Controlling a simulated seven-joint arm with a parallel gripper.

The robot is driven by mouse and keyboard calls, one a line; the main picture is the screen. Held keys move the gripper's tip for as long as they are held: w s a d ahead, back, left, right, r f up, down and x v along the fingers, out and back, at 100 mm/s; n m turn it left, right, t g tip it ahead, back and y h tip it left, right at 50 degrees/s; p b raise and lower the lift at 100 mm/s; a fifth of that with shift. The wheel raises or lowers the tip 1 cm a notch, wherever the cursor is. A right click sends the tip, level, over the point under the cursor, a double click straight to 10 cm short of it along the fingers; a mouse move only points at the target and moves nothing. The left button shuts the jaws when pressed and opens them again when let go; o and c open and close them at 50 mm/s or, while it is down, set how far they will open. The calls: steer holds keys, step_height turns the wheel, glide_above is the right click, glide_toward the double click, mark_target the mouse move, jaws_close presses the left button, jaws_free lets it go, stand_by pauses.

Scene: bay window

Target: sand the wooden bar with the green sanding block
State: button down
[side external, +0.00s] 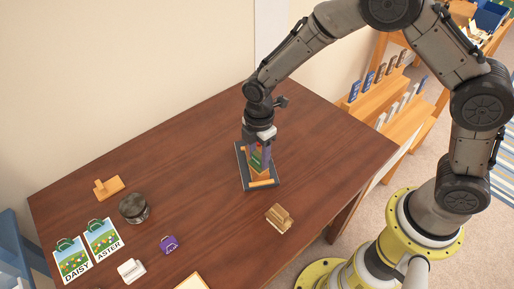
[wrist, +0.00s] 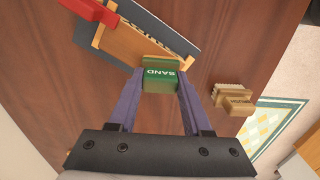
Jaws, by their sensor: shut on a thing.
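The green sanding block (wrist: 160,78), marked SAND, is between the two purple fingers of my gripper (wrist: 158,85) in the wrist view. My gripper (side external: 261,155) is shut on it and points down over the dark board; the block (side external: 257,161) is partly hidden there. The wooden bar (wrist: 128,45) lies on the dark blue-grey board (wrist: 190,40), just beyond the block in the wrist view. I cannot tell whether block and bar touch.
A red piece (wrist: 92,12) reaches over the bar's end. A wooden brush (side external: 280,218) lies right of the board. A dark round jar (side external: 134,208), a purple item (side external: 169,244), a white item (side external: 131,270), a wooden piece (side external: 108,187) and two flower cards (side external: 103,239) stand left.

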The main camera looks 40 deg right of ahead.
steer(key=shift+s+a, duration=0.3)
steer(key=shift+s, duration=0.3)
steer(key=shift+s+a, duration=0.3)
steer(key=shift+s, duration=0.3)
steer(key=shift+a+r, duration=0.1)
step_height(320, 180, up, 8)
